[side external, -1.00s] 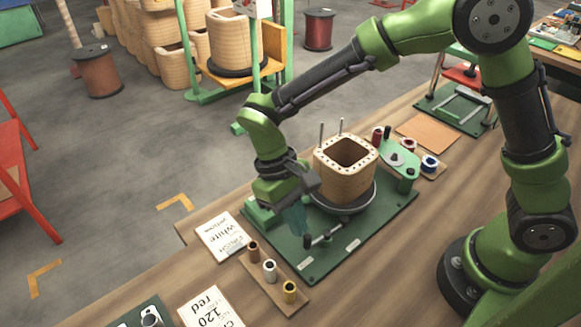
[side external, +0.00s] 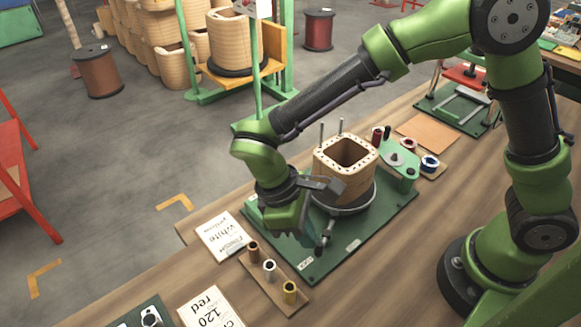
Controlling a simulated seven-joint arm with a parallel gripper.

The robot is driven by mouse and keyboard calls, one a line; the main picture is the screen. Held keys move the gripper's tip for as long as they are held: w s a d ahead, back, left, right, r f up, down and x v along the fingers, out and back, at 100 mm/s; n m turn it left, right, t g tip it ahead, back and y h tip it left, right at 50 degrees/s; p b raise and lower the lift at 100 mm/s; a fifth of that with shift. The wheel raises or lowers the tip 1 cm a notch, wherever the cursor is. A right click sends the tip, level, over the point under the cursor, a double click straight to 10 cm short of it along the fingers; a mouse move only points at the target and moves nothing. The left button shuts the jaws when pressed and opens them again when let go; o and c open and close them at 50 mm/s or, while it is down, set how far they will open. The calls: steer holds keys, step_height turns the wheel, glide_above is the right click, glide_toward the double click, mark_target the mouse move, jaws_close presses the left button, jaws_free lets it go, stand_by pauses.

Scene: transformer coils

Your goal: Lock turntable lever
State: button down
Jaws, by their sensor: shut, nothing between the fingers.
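The turntable (side external: 345,209) sits on a green base plate (side external: 375,228) and carries a square wooden coil former (side external: 340,184). The small lever (side external: 326,238) with a dark knob is at the turntable's front edge, between two white labels on the plate. My gripper (side external: 308,236) points down just left of the lever, low over the plate. Its fingers are shut with nothing between them. They are close beside the lever; I cannot tell if they touch it. My gripper hides part of the plate's left side.
A wooden rack (side external: 274,282) with several small spools stands in front of the plate. Label cards (side external: 222,236) lie to the left. A green arm bracket (side external: 398,165) and more spools (side external: 430,163) are at the right. Two thin upright pins stand behind the coil former.

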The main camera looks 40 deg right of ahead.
stand_by(0.4)
steer(key=shift+w+a, duration=0.3)
steer(key=shift+w, duration=0.15)
steer(key=shift+w+a, duration=0.4)
steer(key=shift+w, duration=0.25)
steer(key=shift+w+a, duration=0.35)
steer(key=shift+w, duration=0.25)
steer(key=v, duration=1)
steer(key=shift+w+d, duration=0.15)
steer(key=shift+d, duration=0.15)
